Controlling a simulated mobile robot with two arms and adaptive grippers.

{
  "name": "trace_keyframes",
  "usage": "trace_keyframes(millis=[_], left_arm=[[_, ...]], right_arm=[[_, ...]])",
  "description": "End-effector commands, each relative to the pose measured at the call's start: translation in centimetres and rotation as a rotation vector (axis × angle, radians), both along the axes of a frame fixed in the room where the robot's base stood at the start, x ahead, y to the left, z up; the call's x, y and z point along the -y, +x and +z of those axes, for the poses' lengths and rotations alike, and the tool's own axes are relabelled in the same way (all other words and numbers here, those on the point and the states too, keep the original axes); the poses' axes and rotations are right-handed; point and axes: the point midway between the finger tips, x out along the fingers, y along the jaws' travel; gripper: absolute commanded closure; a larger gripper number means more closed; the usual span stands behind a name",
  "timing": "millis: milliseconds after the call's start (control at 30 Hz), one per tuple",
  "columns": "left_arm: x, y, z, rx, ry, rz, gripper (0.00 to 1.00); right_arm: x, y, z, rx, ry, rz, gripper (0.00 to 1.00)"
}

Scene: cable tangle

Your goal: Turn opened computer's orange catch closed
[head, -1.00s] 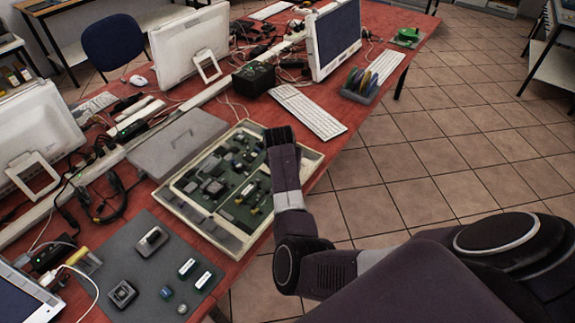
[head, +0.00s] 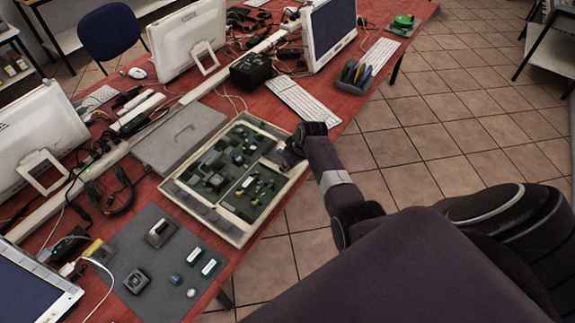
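The opened computer (head: 233,233) is a shallow cream case lying flat on the red table, with green boards and dark parts inside. My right gripper (head: 287,157) is over its right inner edge, beside the upper right corner. The fingertips are small and partly hidden by the wrist, so I cannot tell whether they are open or touching anything. I cannot make out the orange catch; a small yellowish spot shows among the parts in the middle of the case. My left gripper is not in view.
A grey lid-like panel (head: 180,138) lies left of the case. A grey mat (head: 135,263) with several small parts is in front. A keyboard (head: 303,102), a black box (head: 254,72) and monitors stand farther back. The tiled floor at right is clear.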

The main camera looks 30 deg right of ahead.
Motion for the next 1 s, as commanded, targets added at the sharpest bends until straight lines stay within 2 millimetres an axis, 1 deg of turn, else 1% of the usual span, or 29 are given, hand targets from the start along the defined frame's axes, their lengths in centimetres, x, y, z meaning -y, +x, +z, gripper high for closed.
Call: trace_keyframes(millis=[33, 333, 867, 900, 1000], left_arm=[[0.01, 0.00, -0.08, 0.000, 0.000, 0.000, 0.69], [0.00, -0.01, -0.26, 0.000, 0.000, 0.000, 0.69], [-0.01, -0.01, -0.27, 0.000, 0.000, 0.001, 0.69], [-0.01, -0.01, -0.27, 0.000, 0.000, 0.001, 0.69], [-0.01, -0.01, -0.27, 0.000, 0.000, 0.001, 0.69]], right_arm=[[0.32, 0.12, 0.08, 0.004, -0.005, 0.027, 1.00], [0.24, 0.18, 0.07, 0.003, -0.003, 0.141, 1.00], [0.22, 0.23, 0.15, 0.004, -0.003, 0.165, 1.00], [0.22, 0.23, 0.15, 0.004, -0.003, 0.165, 0.80], [0.21, 0.22, 0.15, 0.004, -0.002, 0.165, 0.69]])
